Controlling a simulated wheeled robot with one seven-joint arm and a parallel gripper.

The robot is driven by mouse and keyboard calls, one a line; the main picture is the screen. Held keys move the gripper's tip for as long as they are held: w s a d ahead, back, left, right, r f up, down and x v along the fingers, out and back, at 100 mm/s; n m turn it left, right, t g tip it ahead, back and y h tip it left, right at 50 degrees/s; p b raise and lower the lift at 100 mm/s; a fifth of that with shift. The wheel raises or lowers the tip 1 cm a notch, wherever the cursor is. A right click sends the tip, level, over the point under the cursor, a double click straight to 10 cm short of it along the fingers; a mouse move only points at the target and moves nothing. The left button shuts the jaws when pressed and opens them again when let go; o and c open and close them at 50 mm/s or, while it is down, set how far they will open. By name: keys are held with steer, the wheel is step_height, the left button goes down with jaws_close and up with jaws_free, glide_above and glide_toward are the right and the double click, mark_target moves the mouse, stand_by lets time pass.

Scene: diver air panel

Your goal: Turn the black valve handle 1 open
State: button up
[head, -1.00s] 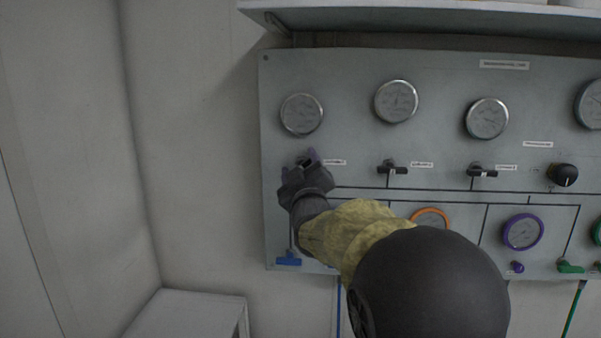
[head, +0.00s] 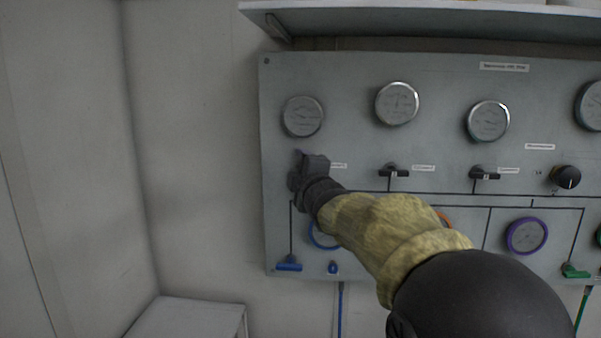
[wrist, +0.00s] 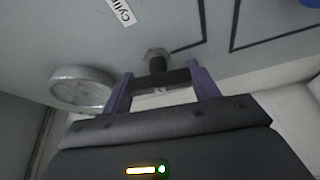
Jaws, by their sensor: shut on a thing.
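The black valve handle 1 (wrist: 160,78) shows in the wrist view between the two purple fingers of my gripper (wrist: 162,88), in front of its metal stem fitting on the grey panel. My gripper is shut on the handle. In the head view my gripper (head: 302,160) is at the panel's left side, below the leftmost gauge (head: 303,117), and hides the handle there. Two similar black handles, one in the middle (head: 394,171) and one on the right (head: 484,173), lie roughly horizontal on the same row.
The grey panel (head: 350,75) carries several gauges and a round black knob (head: 565,177). A blue handle (head: 288,264) is at its lower left. A shelf (head: 420,22) overhangs the panel. A light bench top (head: 190,316) stands at lower left. The wall to the left is clear.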

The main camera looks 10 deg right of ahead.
stand_by(0.4)
steer(key=o, duration=1)
